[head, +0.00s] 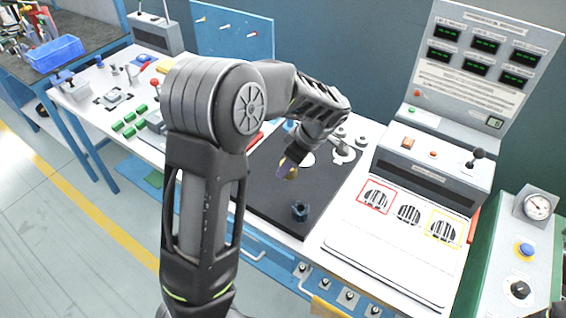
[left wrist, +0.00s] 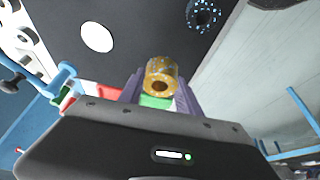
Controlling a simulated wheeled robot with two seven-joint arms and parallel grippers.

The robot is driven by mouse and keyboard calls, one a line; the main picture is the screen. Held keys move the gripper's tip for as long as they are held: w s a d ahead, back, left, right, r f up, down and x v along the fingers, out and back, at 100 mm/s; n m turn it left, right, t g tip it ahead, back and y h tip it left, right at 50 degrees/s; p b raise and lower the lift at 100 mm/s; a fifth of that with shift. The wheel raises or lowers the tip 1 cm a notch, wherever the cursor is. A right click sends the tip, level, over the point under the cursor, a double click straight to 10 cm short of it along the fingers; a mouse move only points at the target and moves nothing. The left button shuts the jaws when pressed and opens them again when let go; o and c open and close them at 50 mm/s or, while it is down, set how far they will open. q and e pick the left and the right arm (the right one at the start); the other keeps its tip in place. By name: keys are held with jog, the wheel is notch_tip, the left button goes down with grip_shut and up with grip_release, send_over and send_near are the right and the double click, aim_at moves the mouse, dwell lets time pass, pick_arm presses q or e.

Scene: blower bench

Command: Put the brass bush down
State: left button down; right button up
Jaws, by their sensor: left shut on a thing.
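The brass bush (left wrist: 161,78) is a short golden cylinder with a hole through it. My left gripper (left wrist: 160,92) is shut on it, with the bush between the two purple fingers in the left wrist view. In the head view the left gripper (head: 287,168) points down over the black mat (head: 266,204), with the bush (head: 291,174) at its fingertips. I cannot tell whether the bush touches the mat. My right gripper is not in view.
A dark blue ring-shaped part (head: 299,211) stands on the mat's front part. A white disc (head: 306,158) lies at the mat's back. A white panel with round grilles (head: 408,214) is to the right. Green blocks (head: 129,122) lie to the left.

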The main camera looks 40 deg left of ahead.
pick_arm(q)
jog(key=w+d+m+t+h, duration=0.1)
jog(key=d+m+t+h, duration=0.1)
jog(key=d+m, duration=0.5)
jog(key=w+d+r+m+t+h+b, duration=0.1)
jog(key=w+d+m+t+h, duration=0.1)
jog(key=d+m, duration=0.6)
jog(key=m, duration=0.3)
jog(key=shift+r+t, duration=0.25)
jog(key=shift+t, duration=0.15)
jog(key=shift+d, duration=0.1)
